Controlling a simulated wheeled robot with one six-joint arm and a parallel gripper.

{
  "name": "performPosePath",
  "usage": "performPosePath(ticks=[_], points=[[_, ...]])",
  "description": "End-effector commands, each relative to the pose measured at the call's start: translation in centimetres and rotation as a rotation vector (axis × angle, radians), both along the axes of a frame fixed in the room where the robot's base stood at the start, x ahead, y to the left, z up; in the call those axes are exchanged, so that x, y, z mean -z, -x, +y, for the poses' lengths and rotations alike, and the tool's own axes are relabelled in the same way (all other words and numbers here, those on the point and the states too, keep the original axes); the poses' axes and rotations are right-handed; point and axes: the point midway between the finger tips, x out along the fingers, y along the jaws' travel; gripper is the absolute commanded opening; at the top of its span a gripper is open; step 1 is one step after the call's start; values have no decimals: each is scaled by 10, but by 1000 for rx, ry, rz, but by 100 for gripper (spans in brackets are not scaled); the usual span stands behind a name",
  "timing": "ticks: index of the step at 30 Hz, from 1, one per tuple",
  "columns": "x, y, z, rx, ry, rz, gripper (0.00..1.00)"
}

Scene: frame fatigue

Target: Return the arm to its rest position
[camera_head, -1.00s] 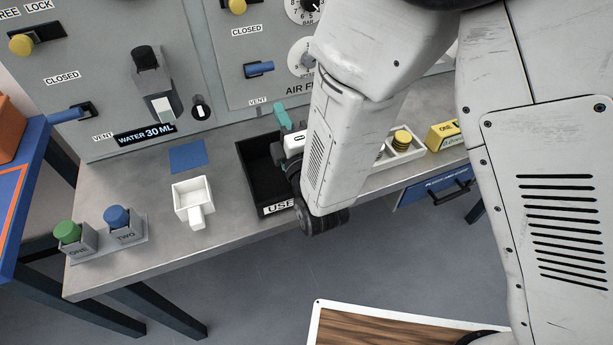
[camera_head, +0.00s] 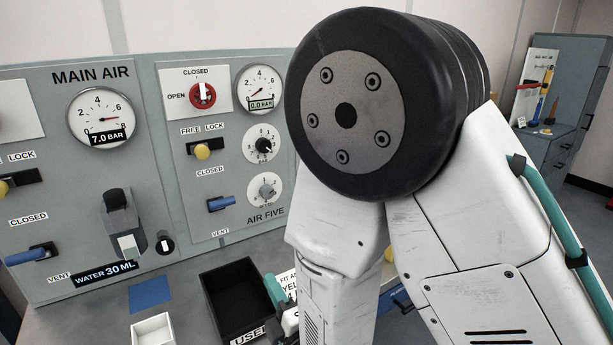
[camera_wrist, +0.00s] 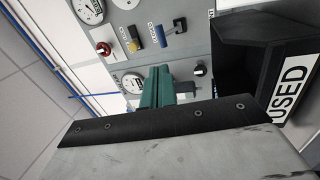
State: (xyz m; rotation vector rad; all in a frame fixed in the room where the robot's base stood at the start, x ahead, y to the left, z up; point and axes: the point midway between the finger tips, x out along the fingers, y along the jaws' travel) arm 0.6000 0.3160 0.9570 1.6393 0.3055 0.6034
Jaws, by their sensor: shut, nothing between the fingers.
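My arm fills the right half of the head view, its black round joint high in front of the panel. My gripper (camera_head: 273,289) shows only in part there, as a teal piece at the right side of the black USED bin (camera_head: 222,306). In the wrist view, the teal fingers of my gripper (camera_wrist: 157,76) are together with nothing between them. The USED bin also shows there, to the right of the fingers (camera_wrist: 235,62). My forearm hides part of the bench beyond the bin.
The grey panel carries the MAIN AIR gauge (camera_head: 99,117), a red knob (camera_head: 202,95) and a blue lever (camera_head: 221,203). A white container (camera_head: 153,329) and a blue square (camera_head: 150,293) are on the bench, left of the bin. A tool cabinet (camera_head: 580,100) stands far right.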

Motion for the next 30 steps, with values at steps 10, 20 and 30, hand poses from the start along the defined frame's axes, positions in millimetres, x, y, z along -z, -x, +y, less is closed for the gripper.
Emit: performPosePath(ticks=[10, 20, 30], points=[[-35, -77, -67, 129, -228, 611, 0], [-73, -56, -177, 406, -486, 1170, 0], [-116, 68, -298, 920, -789, 1585, 0]])
